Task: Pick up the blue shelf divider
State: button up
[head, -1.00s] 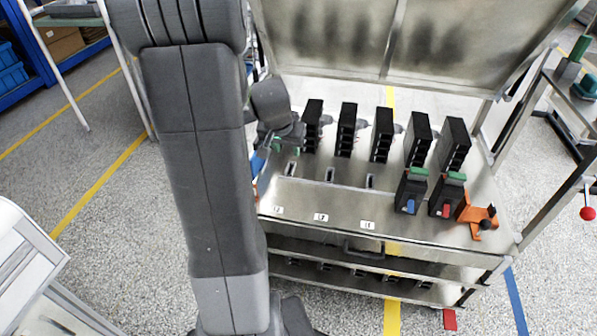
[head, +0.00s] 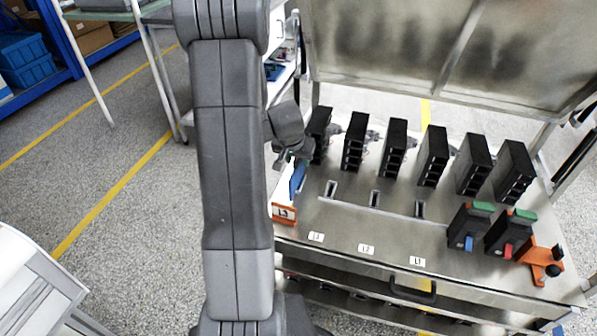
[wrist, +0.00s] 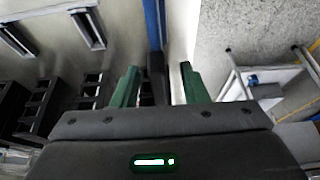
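In the wrist view, the divider (wrist: 152,22) is a narrow blue strip running up from between the fingers. My gripper (wrist: 158,78) is open there, its green fingers apart. A dark upright piece lies in the gap between them; I cannot tell whether it belongs to the divider. No contact is visible.
A row of black modules (head: 394,148) stands along the bench back. Two breakers with green tops (head: 470,224) and an orange bracket (head: 538,262) stand at the right. A steel panel (head: 395,50) rises behind.

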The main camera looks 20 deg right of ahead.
jog(key=shift+x, duration=1.5)
jog(key=shift+c, duration=0.4)
grip_shut()
jog(key=shift+r, duration=0.1)
jog(key=shift+r, duration=0.1)
